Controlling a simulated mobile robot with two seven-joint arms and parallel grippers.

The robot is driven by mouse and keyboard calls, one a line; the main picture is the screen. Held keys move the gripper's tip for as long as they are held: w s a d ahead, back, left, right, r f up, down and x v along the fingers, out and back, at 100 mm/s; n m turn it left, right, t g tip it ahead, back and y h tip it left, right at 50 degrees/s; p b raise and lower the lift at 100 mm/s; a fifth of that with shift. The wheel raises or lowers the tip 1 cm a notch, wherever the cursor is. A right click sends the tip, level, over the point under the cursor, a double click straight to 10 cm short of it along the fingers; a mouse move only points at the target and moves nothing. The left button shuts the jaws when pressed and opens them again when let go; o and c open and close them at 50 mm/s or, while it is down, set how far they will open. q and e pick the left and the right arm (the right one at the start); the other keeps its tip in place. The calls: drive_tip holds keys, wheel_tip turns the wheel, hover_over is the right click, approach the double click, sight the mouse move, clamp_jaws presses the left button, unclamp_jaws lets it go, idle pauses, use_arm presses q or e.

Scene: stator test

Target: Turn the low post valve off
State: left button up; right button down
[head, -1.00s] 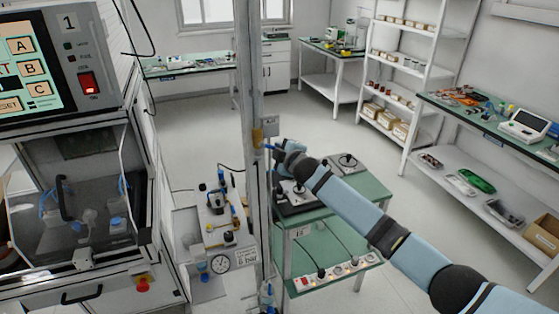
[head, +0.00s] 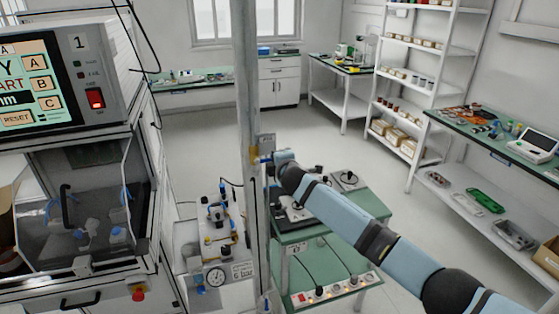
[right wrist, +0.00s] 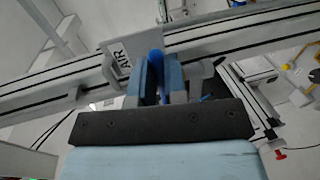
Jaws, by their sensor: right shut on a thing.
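The grey upright post (head: 247,90) stands in the middle of the head view. A yellow valve part (head: 254,154) is on it, level with my right gripper (head: 266,159). In the right wrist view the post (right wrist: 235,32) runs across the picture. My right gripper (right wrist: 160,82) is shut on a blue valve lever (right wrist: 154,62) in front of the post. The valve body is mostly hidden by the fingers. Another blue fitting (head: 265,303) shows low on the post, cut by the frame's bottom edge. My left gripper is not in view.
A plate marked AIR (right wrist: 118,62) is close beside the fingers. A green-topped cart (head: 365,203) stands right of the post, under my right arm. A fixture with a pressure gauge (head: 215,277) and a test cabinet (head: 75,150) are on the left. The floor behind is clear.

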drive_tip(key=shift+r, duration=0.1)
drive_tip(key=c, duration=1.1)
unclamp_jaws()
drive_tip(key=shift+c, duration=0.2)
drive_tip(key=b+v, duration=0.1)
drive_tip(key=v, duration=1.2)
drive_tip(key=shift+s, duration=0.4)
drive_tip(key=shift+d, duration=0.1)
